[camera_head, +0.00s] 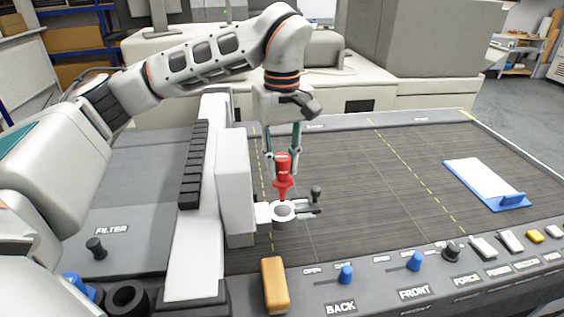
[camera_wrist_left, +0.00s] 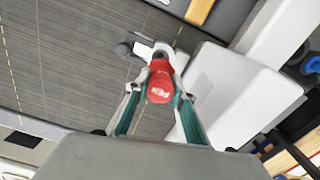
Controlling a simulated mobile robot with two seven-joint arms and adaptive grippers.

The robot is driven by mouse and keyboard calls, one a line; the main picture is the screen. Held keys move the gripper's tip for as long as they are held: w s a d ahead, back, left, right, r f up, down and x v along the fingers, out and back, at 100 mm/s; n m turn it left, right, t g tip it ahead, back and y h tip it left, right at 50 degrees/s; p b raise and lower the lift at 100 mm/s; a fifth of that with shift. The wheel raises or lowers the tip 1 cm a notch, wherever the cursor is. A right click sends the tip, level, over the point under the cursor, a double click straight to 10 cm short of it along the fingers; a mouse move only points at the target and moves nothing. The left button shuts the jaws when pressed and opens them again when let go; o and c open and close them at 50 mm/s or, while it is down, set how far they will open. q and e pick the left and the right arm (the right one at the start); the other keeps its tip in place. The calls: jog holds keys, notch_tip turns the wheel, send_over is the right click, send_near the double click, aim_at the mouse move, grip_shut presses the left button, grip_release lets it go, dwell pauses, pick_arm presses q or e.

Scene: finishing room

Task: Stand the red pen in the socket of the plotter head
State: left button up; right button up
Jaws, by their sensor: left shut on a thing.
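The red pen (camera_head: 282,172) is upright with its tip pointing down. My left gripper (camera_head: 283,158) is shut on its upper part. The plotter head (camera_head: 236,185) is a white block on the gantry, with a round white socket (camera_head: 283,211) on its right side. In the head view the pen's tip is over or at the socket; I cannot tell whether it has entered. In the left wrist view the red pen (camera_wrist_left: 160,84) is between the fingers (camera_wrist_left: 158,92), and the white socket (camera_wrist_left: 163,52) shows partly behind it. My right gripper is not in view.
A small dark lever (camera_head: 314,198) sticks out right of the socket. The dark plotter bed (camera_head: 370,170) is mostly clear. A white sheet on a blue clipboard (camera_head: 484,183) lies at right. Knobs and buttons line the front panel, with an orange block (camera_head: 275,285) near the gantry.

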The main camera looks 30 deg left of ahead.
aim_at(282, 192)
pick_arm(q)
jog(key=shift+f, duration=0.1)
jog(key=shift+f+b, duration=0.45)
jog(key=shift+f, duration=0.85)
jog(key=shift+f, duration=0.15)
jog(key=shift+f, duration=0.6)
jog(key=shift+f, duration=0.2)
jog(key=shift+f, duration=0.35)
jog(key=shift+f+b, duration=0.35)
jog(key=shift+f, duration=1)
